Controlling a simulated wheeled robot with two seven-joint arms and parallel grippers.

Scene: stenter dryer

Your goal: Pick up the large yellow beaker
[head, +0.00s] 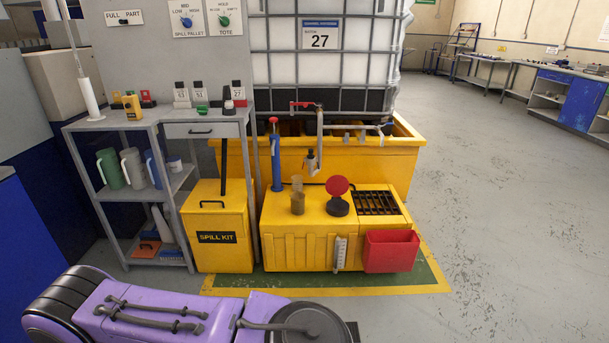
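A beaker-like vessel (298,203) with a yellow-brown lower part and a paler, clear-looking upper part stands upright on top of the low yellow unit (290,208). It is between a blue cylinder with a red top (275,160) and a red disc on a dark round base (337,186). It looks small at this distance, and I cannot tell whether it is one vessel or two overlapping. No other yellow beaker shows. Neither of my grippers is in view, and nothing touches the vessel.
A tap (311,160) hangs just behind the vessel from the caged white tank (285,50). A dark grating (375,202) and a red bin (391,251) are to the right. A yellow spill kit box (217,232) and grey shelves with several jugs (110,168) are left. Floor at right is clear.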

